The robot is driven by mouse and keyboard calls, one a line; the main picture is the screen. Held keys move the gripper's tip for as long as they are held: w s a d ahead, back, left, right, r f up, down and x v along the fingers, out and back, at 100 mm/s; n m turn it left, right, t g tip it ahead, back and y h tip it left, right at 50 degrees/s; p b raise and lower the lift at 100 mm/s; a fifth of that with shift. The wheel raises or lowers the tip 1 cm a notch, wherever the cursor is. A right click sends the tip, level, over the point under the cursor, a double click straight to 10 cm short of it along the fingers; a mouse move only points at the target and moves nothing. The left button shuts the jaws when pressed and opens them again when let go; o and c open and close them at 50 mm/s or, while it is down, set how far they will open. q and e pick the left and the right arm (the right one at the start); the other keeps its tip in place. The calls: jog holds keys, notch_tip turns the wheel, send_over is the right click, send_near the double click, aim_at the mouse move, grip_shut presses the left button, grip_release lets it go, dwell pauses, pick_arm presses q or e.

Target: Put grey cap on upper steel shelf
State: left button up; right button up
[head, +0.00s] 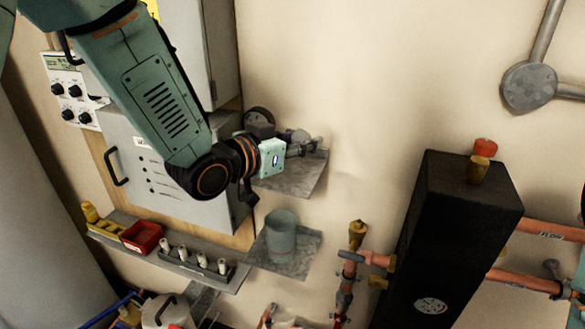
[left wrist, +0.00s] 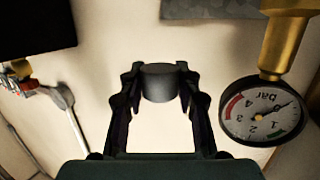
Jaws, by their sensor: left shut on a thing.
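The grey cap (left wrist: 160,82) is a short dark grey cylinder. In the left wrist view it sits between the fingertips of my left gripper (left wrist: 160,85), which is shut on it. In the head view my left gripper (head: 308,147) is in front of or above the upper steel shelf (head: 300,182), and the cap cannot be clearly made out there. The gripper and my arm hide the left part of that shelf. My right gripper is in neither view.
A lower steel shelf (head: 300,262) holds a bluish cylindrical container (head: 281,236). A pressure gauge (left wrist: 262,110) is close at the right in the left wrist view. A black box (head: 450,230) with copper pipes stands at the right.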

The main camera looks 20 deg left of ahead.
aim_at(300, 177)
pick_arm(q)
jog(key=shift+w+a+f, duration=0.1)
jog(key=shift+a+f, duration=0.05)
jog(key=shift+f, duration=0.45)
jog(key=shift+w+a+f, duration=0.1)
jog(key=shift+f, duration=0.45)
jog(key=f, duration=0.2)
jog(key=d+f, duration=0.1)
jog(key=f, duration=0.1)
jog(key=shift+a+f, duration=0.1)
jog(key=shift+a, duration=0.25)
jog(key=shift+f, duration=0.2)
jog(key=o, duration=0.7)
jog(key=shift+d, duration=0.25)
jog(key=shift+o, duration=0.7)
jog(key=shift+a, duration=0.25)
